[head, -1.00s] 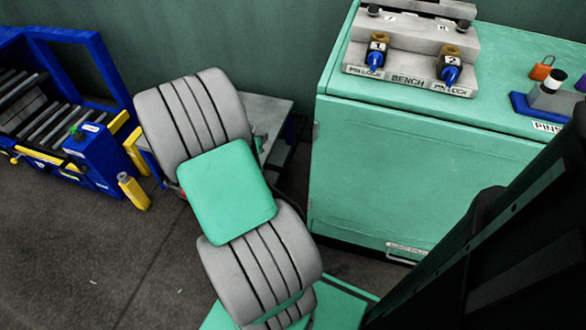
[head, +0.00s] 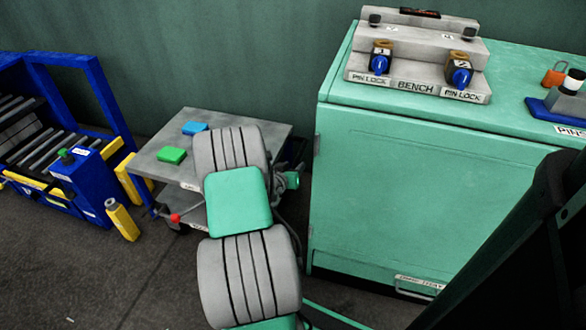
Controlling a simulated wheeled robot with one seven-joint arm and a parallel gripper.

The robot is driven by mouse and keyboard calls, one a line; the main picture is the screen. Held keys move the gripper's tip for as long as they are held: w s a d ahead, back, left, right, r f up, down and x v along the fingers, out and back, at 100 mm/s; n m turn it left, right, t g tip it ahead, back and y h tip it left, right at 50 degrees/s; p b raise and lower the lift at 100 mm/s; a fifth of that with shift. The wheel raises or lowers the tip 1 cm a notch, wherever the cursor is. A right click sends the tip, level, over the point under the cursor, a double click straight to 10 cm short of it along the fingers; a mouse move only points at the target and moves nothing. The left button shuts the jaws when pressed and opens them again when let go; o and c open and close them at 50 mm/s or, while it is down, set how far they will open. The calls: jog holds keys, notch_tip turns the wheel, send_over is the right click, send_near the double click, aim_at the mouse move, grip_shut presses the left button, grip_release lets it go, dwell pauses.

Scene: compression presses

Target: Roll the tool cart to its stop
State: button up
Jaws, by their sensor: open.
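The tool cart (head: 160,140) is a low table with a grey top and a labelled front edge, standing between the blue roller frame and the green bench. A green block (head: 171,155) and a blue block (head: 195,128) lie on its top. A lower grey shelf shows under it. A red ball knob (head: 175,218) on a thin rod shows at its front. My grey and green arm crosses in front of the cart's right part and hides it. The cart's stop cannot be made out.
The green bench (head: 400,190) stands close on the right, with two pin locks on top. Dark floor is open at the front left.

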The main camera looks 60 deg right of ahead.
jog(key=shift+c, duration=0.3)
grip_shut()
dwell(1.0)
